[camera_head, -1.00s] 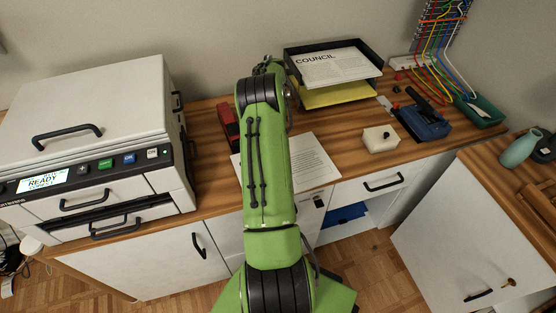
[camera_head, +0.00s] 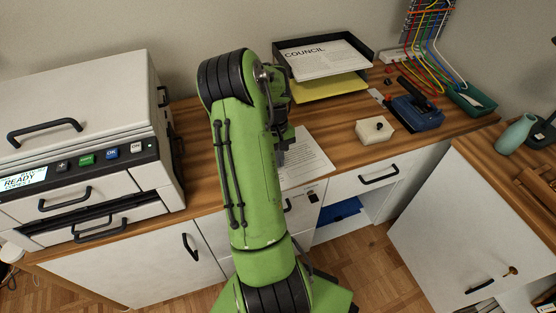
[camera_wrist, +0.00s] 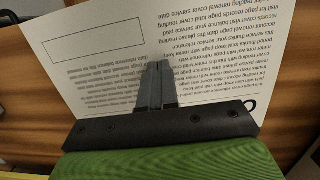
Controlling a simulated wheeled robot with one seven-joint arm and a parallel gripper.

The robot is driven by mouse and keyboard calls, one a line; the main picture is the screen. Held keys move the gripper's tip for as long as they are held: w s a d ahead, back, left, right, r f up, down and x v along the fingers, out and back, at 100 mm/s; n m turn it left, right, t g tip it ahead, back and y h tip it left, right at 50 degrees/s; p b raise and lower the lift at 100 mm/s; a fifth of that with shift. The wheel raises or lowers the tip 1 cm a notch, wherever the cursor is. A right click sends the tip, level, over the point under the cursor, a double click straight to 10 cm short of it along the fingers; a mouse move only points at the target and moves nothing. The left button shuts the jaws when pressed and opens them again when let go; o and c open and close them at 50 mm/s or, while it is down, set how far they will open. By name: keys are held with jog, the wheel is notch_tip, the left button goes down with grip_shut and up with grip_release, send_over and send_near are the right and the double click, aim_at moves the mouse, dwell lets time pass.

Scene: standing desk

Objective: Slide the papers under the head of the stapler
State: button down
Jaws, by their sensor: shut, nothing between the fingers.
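The white printed papers (camera_head: 308,160) lie on the wooden desk top near its front edge, partly hidden behind my green arm. In the wrist view the papers (camera_wrist: 95,52) fill much of the picture, with lines of text and an empty box. My gripper (camera_wrist: 157,68) is shut and empty, its fingertips over the printed sheet; I cannot tell whether they touch it. In the head view my gripper is mostly hidden beside the arm. No stapler shows clearly now; my arm covers the desk left of the papers, where a red object showed earlier.
A white printer (camera_head: 80,130) stands at the left. A black tray (camera_head: 368,55) with a COUNCIL sheet (camera_head: 320,58) and yellow paper (camera_head: 325,88) stands behind. A cream block (camera_head: 374,130), a blue device (camera_head: 418,113) and a green tray (camera_head: 472,98) are to the right.

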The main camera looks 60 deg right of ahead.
jog(key=shift+a+f, duration=0.15)
jog(key=shift+f, duration=0.25)
jog(key=w+d+p, duration=0.1)
jog(key=w+d, duration=0.1)
jog(key=w+d+p, duration=0.2)
jog(key=shift+w+r, duration=0.2)
jog(key=shift+w, duration=0.15)
jog(key=shift+w+d+f+p, duration=0.15)
jog(key=shift+w+d+p, duration=0.1)
jog(key=shift+w+p, duration=0.1)
jog(key=shift+r+p, duration=0.5)
jog(key=shift+r, duration=0.05)
jog(key=shift+w+d+r, duration=0.2)
jog(key=shift+w+d, duration=0.05)
jog(key=shift+d, duration=0.05)
notch_tip(320, 180, up, 15)
jog(key=w+d+p, duration=0.1)
jog(key=p, duration=0.3)
jog(key=shift+w+d+p, duration=0.15)
jog(key=shift+d+p, duration=0.05)
jog(key=shift+p, duration=0.2)
